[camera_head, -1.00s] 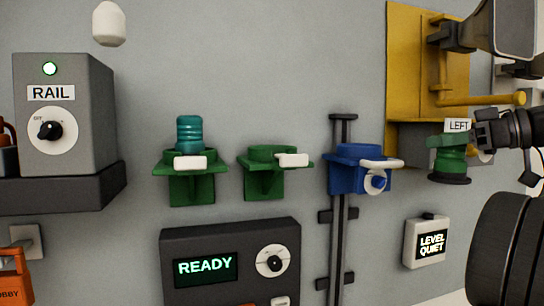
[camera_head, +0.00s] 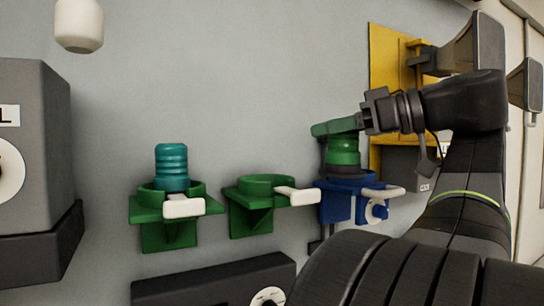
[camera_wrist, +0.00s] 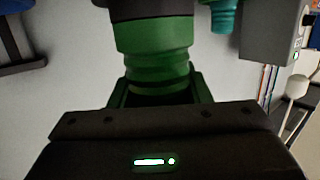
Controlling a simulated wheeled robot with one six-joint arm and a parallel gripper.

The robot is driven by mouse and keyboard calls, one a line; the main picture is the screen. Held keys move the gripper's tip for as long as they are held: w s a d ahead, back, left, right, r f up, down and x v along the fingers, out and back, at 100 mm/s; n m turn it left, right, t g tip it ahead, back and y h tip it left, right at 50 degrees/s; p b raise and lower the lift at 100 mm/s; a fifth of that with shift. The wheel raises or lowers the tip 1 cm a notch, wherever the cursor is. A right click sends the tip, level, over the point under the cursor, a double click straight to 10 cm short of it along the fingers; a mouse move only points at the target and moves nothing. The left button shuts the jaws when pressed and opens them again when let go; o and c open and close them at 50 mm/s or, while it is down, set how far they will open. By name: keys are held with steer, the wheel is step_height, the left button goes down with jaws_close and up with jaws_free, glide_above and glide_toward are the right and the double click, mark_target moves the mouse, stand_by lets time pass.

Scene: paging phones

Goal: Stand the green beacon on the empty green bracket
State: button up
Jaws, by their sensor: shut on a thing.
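The green beacon (camera_head: 343,152), with a dark base, is upright in my gripper (camera_head: 338,127), whose jaws are shut on its upper part. In the head view it appears just above or in front of the blue bracket (camera_head: 338,205); whether it touches is unclear. The empty green bracket (camera_head: 250,218) is on the wall left of the blue one, with a white lever at its front right. The other green bracket (camera_head: 168,233), further left, holds a teal beacon (camera_head: 171,166). In the wrist view the green beacon (camera_wrist: 152,55) fills the middle, with the teal beacon (camera_wrist: 223,17) beyond.
A dark control box (camera_head: 215,283) sits below the green brackets. A grey box (camera_head: 35,150) on a dark shelf is at left. A white hanging fixture (camera_head: 79,25) is above. A yellow panel (camera_head: 384,60) is behind my arm. The wall above the green brackets is clear.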

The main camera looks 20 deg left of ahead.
steer(key=shift+f+p+x, duration=0.2)
steer(key=shift+p+x, duration=0.35)
steer(key=shift+x, duration=3.1)
steer(key=shift+f+p+x, duration=0.2)
steer(key=shift+p+x, duration=0.3)
steer(key=shift+x, duration=3.2)
steer(key=shift+d+f, duration=0.1)
steer(key=o, duration=1.4)
steer(key=shift+d, duration=0.25)
steer(key=v, duration=0.5)
steer(key=b+v, duration=0.1)
steer(key=v, duration=0.5)
steer(key=shift+s+d+r, duration=0.1)
steer(key=shift+d+r, duration=0.1)
steer(key=shift+r, duration=0.1)
